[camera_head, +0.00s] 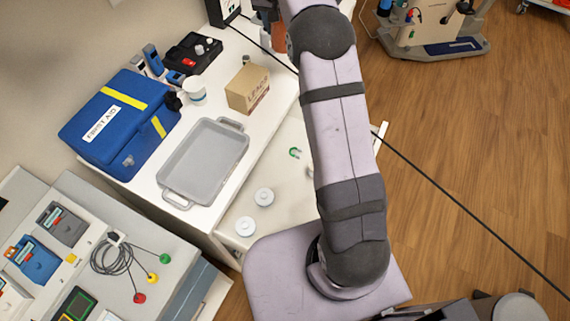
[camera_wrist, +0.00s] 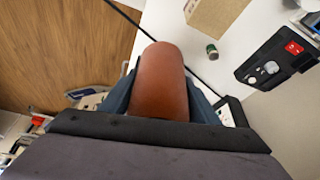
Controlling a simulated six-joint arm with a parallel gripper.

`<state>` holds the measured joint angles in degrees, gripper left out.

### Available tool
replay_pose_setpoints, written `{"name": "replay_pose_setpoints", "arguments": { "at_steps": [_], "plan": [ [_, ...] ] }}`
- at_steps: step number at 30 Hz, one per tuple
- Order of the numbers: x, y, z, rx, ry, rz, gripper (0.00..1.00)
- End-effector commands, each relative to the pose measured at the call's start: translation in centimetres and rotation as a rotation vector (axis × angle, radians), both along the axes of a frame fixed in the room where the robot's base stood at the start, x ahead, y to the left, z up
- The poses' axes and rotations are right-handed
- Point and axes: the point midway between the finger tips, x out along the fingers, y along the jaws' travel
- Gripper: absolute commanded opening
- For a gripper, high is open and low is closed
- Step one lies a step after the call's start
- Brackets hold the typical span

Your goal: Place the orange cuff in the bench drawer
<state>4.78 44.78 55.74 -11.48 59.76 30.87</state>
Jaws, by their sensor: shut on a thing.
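The orange cuff (camera_wrist: 160,80), a smooth brownish-orange rounded roll, fills the space between my gripper's dark fingers (camera_wrist: 160,95) in the wrist view. My gripper is shut on it. The bench drawer (camera_head: 280,178) is pulled open at the right side of the bench, with a pale floor. My arm crosses above it and hides part of it.
On the bench (camera_head: 225,92) are a grey tray (camera_head: 170,160), a blue first-aid bag (camera_head: 115,135), a cardboard box (camera_head: 247,90) and a white cup (camera_head: 194,92). A dark cable (camera_head: 470,215) runs past my arm.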

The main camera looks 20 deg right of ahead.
Motion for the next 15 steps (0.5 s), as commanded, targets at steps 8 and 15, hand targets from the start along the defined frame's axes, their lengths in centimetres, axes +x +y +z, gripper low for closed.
{"name": "replay_pose_setpoints", "arguments": {
  "at_steps": [8,15],
  "plan": [
    [-2.4,1.5,0.7,-0.001,-0.003,-0.137,0.25],
    [-6.9,3.6,1.0,-0.003,-0.003,-0.382,0.25]
  ]
}}
